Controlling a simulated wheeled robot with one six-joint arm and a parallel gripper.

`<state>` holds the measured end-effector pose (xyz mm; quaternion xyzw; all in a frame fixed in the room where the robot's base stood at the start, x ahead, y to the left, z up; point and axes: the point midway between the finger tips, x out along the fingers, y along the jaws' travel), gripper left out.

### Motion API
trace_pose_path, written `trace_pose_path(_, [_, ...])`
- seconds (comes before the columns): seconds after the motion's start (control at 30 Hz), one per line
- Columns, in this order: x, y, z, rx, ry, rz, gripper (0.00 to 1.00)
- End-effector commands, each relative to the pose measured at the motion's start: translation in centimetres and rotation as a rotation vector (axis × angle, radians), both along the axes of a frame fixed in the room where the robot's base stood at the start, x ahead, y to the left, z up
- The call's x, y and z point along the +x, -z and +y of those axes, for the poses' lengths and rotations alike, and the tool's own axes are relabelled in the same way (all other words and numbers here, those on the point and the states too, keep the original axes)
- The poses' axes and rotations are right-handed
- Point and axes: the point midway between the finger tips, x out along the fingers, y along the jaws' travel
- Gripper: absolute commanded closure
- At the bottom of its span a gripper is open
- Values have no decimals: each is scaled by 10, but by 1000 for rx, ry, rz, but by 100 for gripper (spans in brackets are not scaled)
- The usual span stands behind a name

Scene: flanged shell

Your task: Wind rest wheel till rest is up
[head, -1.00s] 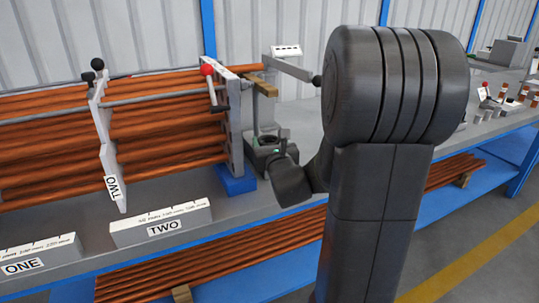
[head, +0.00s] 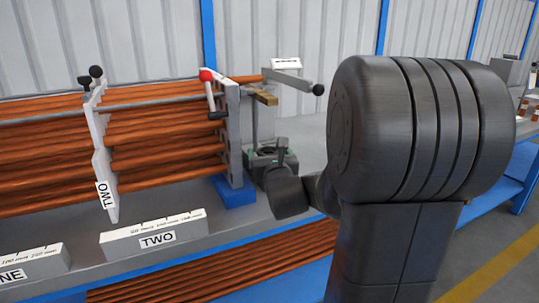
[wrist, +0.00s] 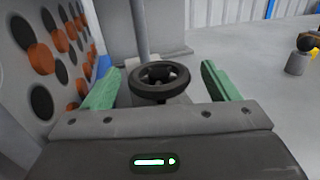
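A black handwheel (wrist: 160,80) with a spoked rim sits between the two green fingers of my gripper (wrist: 160,88) in the wrist view. The fingers are spread apart, with a visible gap on each side of the wheel. A grey post rises behind the wheel. In the head view, a post with a brown wooden rest piece (head: 264,97) on top stands beside the end plate of the rod rack. The grey block (head: 268,157) at its foot is partly hidden by my gripper. My arm hides the bench to the right.
A rack of copper-coloured rods (head: 165,140) lies to the left, with a red-knobbed lever (head: 207,78) near its end plate. A black-knobbed arm (head: 300,82) projects above the post. A block labelled TWO (head: 152,236) lies at the bench front. A black knob (wrist: 306,42) shows at right.

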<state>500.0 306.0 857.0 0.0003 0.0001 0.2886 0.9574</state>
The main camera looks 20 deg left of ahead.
Motion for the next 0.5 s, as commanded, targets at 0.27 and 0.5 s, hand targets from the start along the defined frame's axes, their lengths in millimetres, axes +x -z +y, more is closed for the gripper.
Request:
trace_pose_path(0.27, [-4,-1,-2,0,-1,-1,19])
trace_pose_path(0.5, [-36,-3,-24,1,0,-1,19])
